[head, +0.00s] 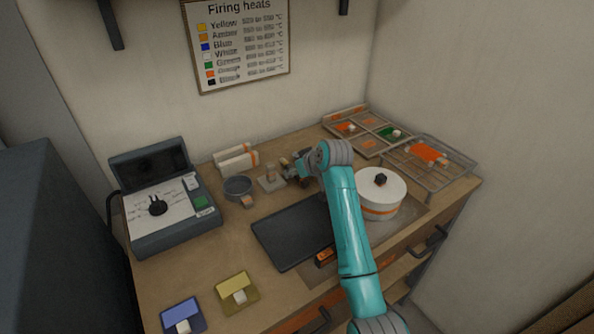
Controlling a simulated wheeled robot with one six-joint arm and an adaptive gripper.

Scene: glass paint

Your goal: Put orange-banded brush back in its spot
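My gripper (290,168) is over the back middle of the wooden table, just right of a small pale stand (271,182) with a little block on it. The gripper is small and partly hidden by my own wrist, so I cannot see whether its fingers are open or hold anything. I cannot make out an orange-banded brush for certain. A dark round cup (238,186) with a tan tag at its front stands left of the gripper. Two white pieces with orange bands (237,160) lie against the back wall behind the cup.
A dark flat plate (285,238) lies front of the gripper. A round white kiln (381,193) with an orange band stands right of my arm. A divided tray (366,132) and wire rack (425,160) are back right. A control box (165,200) stands left; yellow (238,291) and blue pads (183,315) lie front left.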

